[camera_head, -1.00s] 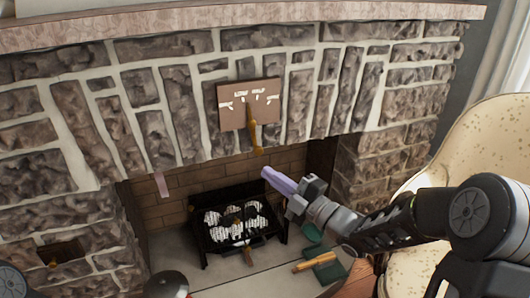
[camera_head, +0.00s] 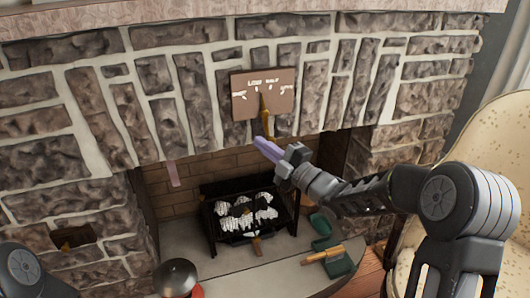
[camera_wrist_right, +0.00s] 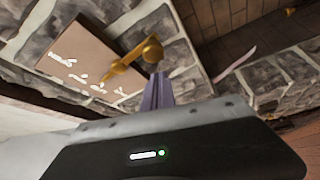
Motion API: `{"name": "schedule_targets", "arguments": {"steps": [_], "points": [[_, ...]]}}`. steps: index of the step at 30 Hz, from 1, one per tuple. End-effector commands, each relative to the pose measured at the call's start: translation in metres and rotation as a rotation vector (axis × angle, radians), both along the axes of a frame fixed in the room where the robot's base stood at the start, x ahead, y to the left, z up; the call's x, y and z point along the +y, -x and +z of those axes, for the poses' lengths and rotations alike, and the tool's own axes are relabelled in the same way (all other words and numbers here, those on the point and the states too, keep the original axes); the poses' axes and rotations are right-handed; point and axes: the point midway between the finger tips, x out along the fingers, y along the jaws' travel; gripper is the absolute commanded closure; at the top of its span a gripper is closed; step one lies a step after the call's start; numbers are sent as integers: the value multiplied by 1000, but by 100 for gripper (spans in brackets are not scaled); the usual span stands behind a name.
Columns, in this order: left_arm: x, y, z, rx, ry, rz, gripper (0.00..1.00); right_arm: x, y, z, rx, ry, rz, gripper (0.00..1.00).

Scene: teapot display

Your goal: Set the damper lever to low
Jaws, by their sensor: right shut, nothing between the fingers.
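The damper lever (camera_head: 266,116) is a gold-coloured lever on a brown plate (camera_head: 244,103) with white markings, fixed to the stone front above the firebox. In the right wrist view, the lever's rounded knob (camera_wrist_right: 152,50) is right at the tips of my right gripper (camera_wrist_right: 157,80). I cannot tell whether they touch. In the head view, my right gripper (camera_head: 262,143), with purple fingers, is shut and empty, close to the lever's lower end. My left gripper is not in view.
A black grate (camera_head: 250,225) with white-striped lumps stands in the firebox below. A pinkish strip (camera_head: 173,173) hangs at the opening's left. A round dark lid (camera_head: 175,277) and green items with an orange-handled tool (camera_head: 322,254) are on the hearth. A patterned armchair (camera_head: 500,140) stands at right.

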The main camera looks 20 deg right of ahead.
Motion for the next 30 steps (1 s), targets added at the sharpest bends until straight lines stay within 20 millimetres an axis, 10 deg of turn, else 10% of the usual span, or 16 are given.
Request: {"name": "schedule_targets", "arguments": {"steps": [30], "points": [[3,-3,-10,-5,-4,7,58,-33,-6,-8,-8,132,2,100]]}}
